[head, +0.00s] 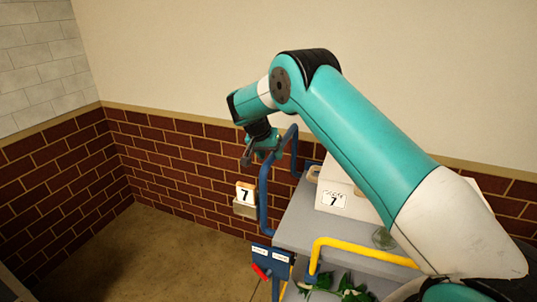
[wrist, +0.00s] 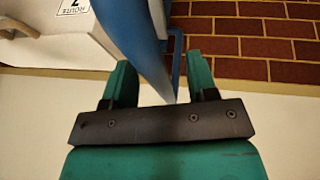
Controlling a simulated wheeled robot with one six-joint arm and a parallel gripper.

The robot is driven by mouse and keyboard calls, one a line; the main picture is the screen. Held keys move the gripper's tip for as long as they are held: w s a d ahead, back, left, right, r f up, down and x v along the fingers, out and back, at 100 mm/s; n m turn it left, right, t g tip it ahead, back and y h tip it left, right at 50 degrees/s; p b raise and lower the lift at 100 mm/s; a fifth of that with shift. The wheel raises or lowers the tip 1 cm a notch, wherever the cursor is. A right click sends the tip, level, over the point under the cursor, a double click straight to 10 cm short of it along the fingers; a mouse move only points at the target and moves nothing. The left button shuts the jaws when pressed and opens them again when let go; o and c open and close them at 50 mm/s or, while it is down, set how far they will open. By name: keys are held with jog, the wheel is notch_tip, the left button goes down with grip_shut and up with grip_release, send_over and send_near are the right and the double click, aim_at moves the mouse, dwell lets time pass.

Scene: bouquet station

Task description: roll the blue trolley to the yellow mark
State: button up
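The blue trolley shows in the head view as a blue tube handle (head: 264,195) rising at the left end of a grey top (head: 300,228). My gripper (head: 262,148) is at the upper part of that handle. In the wrist view, my gripper's two green fingers (wrist: 160,85) are apart, with the blue handle (wrist: 138,35) passing between them. A gap shows beside the bar, and I see no firm grip on it. The yellow mark is not visible in either view.
A white box (head: 345,183) labelled 7 stands on the grey top. A yellow rail (head: 365,250), green leaves (head: 345,287) and a blue panel with a red lever (head: 261,272) are near the front. A 7 sign (head: 245,193) is by the brick wall (head: 170,165). Bare floor (head: 150,250) lies left.

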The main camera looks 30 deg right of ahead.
jog(key=v, duration=1.7)
jog(key=shift+r, duration=0.2)
jog(key=shift+s, duration=0.1)
